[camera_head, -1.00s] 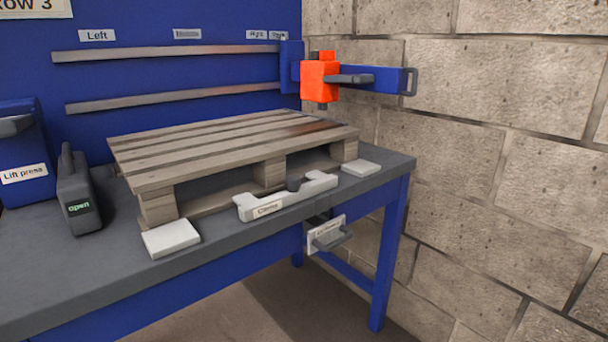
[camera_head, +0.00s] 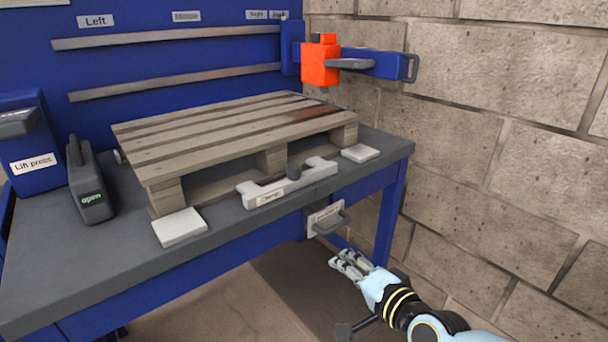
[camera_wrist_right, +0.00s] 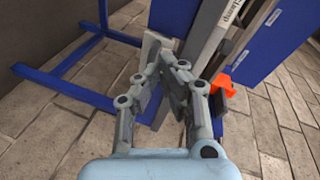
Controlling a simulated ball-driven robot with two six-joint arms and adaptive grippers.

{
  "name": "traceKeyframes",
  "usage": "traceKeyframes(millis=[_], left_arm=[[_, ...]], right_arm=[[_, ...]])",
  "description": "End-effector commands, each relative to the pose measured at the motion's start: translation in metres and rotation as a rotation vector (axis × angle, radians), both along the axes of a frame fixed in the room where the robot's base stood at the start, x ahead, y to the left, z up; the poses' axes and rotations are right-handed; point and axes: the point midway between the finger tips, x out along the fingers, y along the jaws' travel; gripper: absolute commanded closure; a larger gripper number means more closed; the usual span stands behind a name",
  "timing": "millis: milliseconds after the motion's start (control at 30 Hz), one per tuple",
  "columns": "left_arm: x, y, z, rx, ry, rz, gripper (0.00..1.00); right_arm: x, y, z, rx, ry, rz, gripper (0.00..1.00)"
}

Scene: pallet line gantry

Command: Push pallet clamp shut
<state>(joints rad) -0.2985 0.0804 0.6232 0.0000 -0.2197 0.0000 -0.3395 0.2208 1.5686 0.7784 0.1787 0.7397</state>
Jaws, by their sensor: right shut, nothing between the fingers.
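A plate with a grey handle (camera_head: 325,219) hangs on the bench front below the bar. A grey box (camera_head: 90,190) at the left shows "open" in green. My right gripper (camera_head: 341,258) is shut and empty, below and in front of the bench edge, apart from the clamp. My left gripper is out of view.
A blue gantry arm (camera_head: 385,65) with an orange block (camera_head: 320,62) reaches out behind the pallet at the right. The blue lift press (camera_head: 33,148) stands at the left. White pads (camera_head: 180,227) lie on the bench. A block wall (camera_head: 510,150) bounds the right side.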

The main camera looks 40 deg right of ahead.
Motion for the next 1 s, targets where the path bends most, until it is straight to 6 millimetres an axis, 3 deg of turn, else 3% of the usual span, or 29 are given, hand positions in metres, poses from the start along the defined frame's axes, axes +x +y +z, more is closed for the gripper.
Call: traceKeyframes(millis=[33, 100, 233, 667, 833, 1000], left_arm=[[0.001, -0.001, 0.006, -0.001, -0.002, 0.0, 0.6], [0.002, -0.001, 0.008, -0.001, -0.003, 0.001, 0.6], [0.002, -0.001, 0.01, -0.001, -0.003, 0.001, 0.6], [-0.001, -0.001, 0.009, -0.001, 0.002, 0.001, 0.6], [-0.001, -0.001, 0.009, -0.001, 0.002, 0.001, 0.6], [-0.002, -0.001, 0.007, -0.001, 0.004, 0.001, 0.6]], right_arm=[[0.009, 0.0, 0.037, 0.072, -0.076, -0.017, 1.0], [0.018, 0.0, 0.073, 0.166, -0.16, -0.037, 1.0], [0.023, 0.0, 0.108, 0.262, -0.242, -0.052, 1.0], [0.028, 0.0, 0.112, 0.278, -0.255, -0.054, 1.0], [0.049, -0.003, 0.113, 0.277, -0.256, -0.054, 1.0], [0.085, -0.007, 0.112, 0.276, -0.256, -0.054, 1.0]])
